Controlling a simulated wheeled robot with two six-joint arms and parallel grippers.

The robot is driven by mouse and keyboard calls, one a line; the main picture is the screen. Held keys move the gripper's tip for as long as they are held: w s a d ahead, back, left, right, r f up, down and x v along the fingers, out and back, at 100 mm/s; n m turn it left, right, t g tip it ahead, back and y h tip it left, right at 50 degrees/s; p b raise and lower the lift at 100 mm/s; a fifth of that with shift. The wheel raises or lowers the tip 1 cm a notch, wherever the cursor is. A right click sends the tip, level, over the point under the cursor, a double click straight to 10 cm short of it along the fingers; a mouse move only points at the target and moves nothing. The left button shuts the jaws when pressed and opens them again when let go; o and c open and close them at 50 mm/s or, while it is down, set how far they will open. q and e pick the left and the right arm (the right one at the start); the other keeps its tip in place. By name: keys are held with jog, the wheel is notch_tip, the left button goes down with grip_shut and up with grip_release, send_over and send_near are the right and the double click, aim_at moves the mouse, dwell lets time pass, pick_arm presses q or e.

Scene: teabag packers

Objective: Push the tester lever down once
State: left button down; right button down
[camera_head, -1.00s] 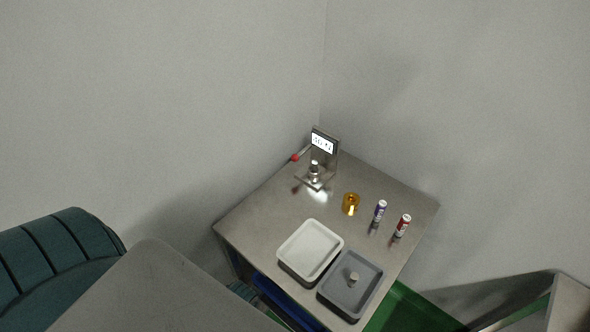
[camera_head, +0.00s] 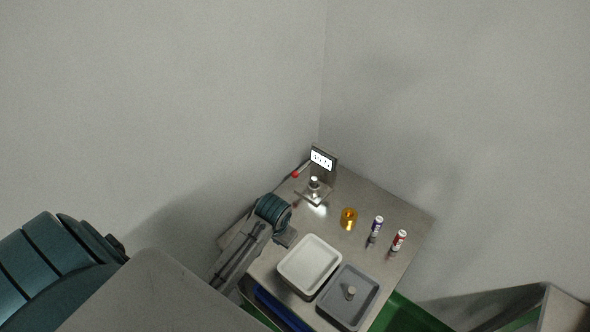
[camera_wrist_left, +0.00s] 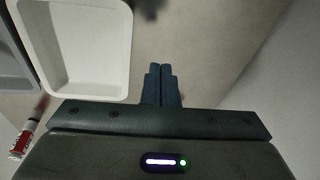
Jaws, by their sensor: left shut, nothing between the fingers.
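The tester (camera_head: 322,160) stands at the back corner of the table, with a lit display on an upright panel and a silver piece on its plate. Its lever ends in a red knob (camera_head: 296,174), raised to the left of the display. My left arm reaches over the table's left edge, in front of and below the tester in the head view. My left gripper (camera_wrist_left: 166,70) is shut and empty in the left wrist view, clear of the lever. Its fingertips cannot be made out in the head view. My right gripper is not in view.
A white tray (camera_head: 286,275) and a grey tray (camera_head: 327,309) holding a small weight lie at the front. A gold cylinder (camera_head: 349,219), a purple-and-white can (camera_head: 376,227) and a red-and-white can (camera_head: 398,241) stand on the right. Walls close off the back.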

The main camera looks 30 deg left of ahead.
pick_arm(q)
jog(key=w+a+n+g, duration=0.1)
jog(key=w+a, duration=0.2)
jog(key=w, duration=0.4)
jog(key=w+a, duration=0.2)
jog(key=w, duration=0.5)
notch_tip(320, 180, up, 9)
jog(key=n+g+h, duration=0.1)
jog(key=g, duration=0.1)
send_over(302, 169)
jog(key=s, duration=0.2)
jog(key=shift+s+a+r, duration=0.1)
jog(key=shift+a, duration=0.35)
jog(key=shift+w+a+r, duration=0.1)
jog(key=shift+w+r, duration=0.15)
jog(key=shift+r, duration=0.3)
jog(key=shift+f, duration=0.1)
jog(key=f+b, duration=0.6)
jog(key=f, duration=0.1)
jog(key=shift+s+b, duration=0.35)
jog(key=shift+b, duration=0.05)
jog(key=shift+r, duration=0.1)
